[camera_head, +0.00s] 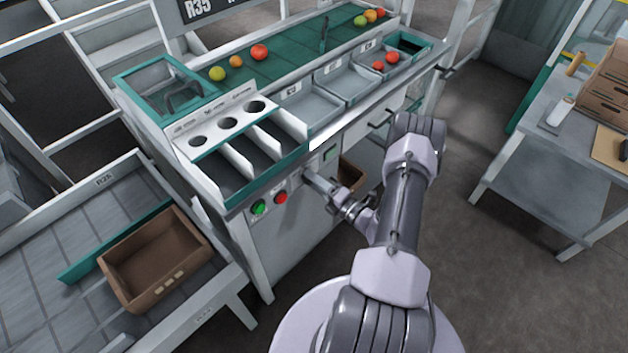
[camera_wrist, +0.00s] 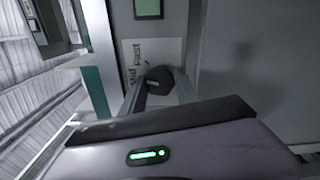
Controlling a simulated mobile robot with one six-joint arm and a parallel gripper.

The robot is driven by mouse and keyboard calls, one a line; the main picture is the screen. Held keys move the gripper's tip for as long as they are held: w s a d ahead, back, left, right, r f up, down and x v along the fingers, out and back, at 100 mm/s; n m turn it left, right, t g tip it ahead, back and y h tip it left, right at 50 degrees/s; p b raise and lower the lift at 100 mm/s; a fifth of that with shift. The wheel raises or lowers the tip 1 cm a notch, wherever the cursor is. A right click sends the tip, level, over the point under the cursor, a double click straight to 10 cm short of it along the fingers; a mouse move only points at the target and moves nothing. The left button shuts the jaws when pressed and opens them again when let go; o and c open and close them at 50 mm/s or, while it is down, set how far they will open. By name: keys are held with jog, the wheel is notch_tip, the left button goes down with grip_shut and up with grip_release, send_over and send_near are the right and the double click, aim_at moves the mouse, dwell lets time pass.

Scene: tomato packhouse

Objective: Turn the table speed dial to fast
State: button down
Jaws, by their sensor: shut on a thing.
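The speed dial is a dark round knob (camera_wrist: 160,78) on a pale label plate (camera_wrist: 148,52) on the front panel, seen in the wrist view. The plate reads "Mid" and "Fast" in the part that shows; the rest is hidden. My gripper (camera_wrist: 160,92) is shut on the knob, with a finger on each side of it. Which mark the knob points to cannot be told. In the head view my gripper (camera_head: 308,174) reaches the panel right of the red button, and it hides the dial.
A green button (camera_head: 259,207) and a red button (camera_head: 281,198) sit left of my gripper on the panel. A small green screen (camera_head: 331,154) is at its upper right and also shows in the wrist view (camera_wrist: 148,8). A brown crate (camera_head: 352,174) stands behind my wrist. Open floor lies to the right.

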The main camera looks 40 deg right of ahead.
jog(key=m, duration=0.6)
jog(key=shift+m, duration=0.4)
dwell(0.4)
jog(key=c, duration=0.9)
grip_release()
jog(key=shift+s, duration=0.15)
jog(key=s+d+p, duration=0.1)
jog(key=s+p, duration=0.3)
jog(key=s, duration=1.3)
jog(key=shift+d, duration=0.15)
